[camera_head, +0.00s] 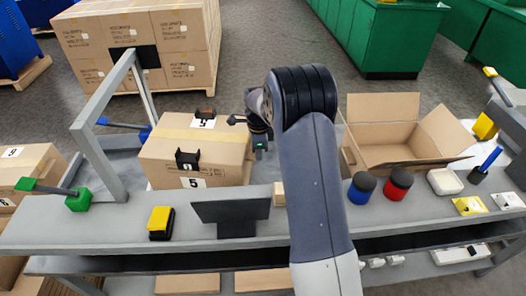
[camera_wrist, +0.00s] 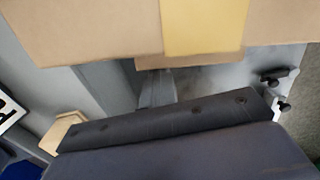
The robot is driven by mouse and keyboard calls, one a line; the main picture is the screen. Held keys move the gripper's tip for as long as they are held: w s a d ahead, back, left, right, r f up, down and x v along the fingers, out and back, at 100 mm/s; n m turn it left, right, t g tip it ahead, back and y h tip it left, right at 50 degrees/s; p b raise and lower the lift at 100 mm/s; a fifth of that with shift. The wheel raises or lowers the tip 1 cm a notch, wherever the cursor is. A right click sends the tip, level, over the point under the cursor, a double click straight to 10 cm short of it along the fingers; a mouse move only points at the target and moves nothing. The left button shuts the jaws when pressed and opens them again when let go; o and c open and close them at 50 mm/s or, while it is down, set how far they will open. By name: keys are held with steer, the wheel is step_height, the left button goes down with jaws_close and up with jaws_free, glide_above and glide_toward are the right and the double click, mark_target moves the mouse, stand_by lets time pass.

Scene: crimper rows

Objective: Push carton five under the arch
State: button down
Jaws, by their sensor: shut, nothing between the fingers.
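Carton five (camera_head: 175,147) is a brown box with a tan tape strip, "5" labels and two black fittings. It lies on the grey bench, just right of the grey arch (camera_head: 98,150). Its left side is close to the arch opening; I cannot tell whether any of it is under the beam. My gripper (camera_head: 260,150) is shut and empty, low beside the carton's right side. I cannot tell whether they touch. In the wrist view, a brown carton face (camera_wrist: 90,25) with yellowish tape fills the top; the fingers are not clear there.
An open empty carton (camera_head: 385,145) stands right of my arm. A dark panel (camera_head: 230,213), a yellow-black block (camera_head: 160,223) and blue and red jars (camera_head: 362,188) stand along the front ledge. A green-ended lever (camera_head: 77,199) is left of the arch. Another carton (camera_head: 28,160) lies beyond the arch.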

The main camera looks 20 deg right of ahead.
mark_target(192, 150)
steer(key=w+a+p, duration=0.1)
steer(key=a, duration=0.6)
steer(key=w+a+p, duration=0.1)
steer(key=a, duration=0.6)
steer(key=w+a, duration=0.2)
steer(key=a, duration=0.5)
steer(key=shift+w+r+p, duration=0.1)
steer(key=shift+p, duration=0.3)
